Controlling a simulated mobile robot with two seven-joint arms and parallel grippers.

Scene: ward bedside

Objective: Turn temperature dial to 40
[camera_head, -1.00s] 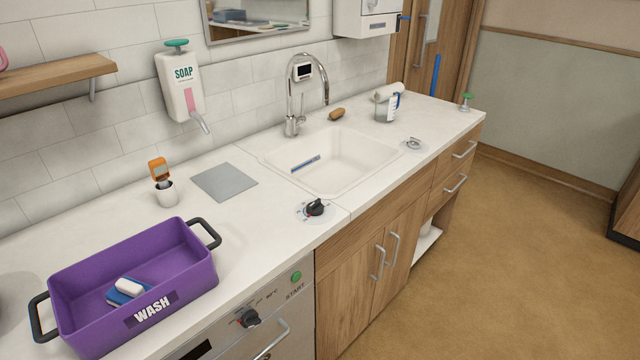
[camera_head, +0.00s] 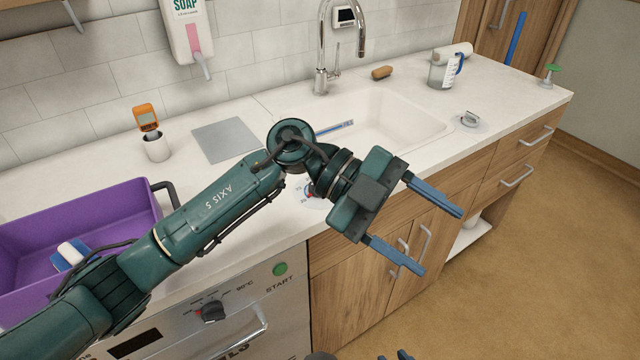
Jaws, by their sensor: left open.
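One dial (camera_head: 212,311) is on the appliance's front panel, black with a red mark and a printed scale with "90°C" at its right. A second dial sits on the counter in front of the sink; my left arm hides its knob and only part of its white marked plate (camera_head: 314,204) shows. My left gripper (camera_head: 440,241) is open and empty, its two blue fingers apart and pointing right, above the counter's front edge and the cupboard doors. It appears apart from both dials.
A green START button (camera_head: 280,269) and a bar handle (camera_head: 212,342) are near the front dial. A purple tub (camera_head: 120,213) stands left, partly behind my arm. The sink (camera_head: 385,130), a grey pad (camera_head: 225,139) and a cup (camera_head: 156,149) lie behind. Floor at right is clear.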

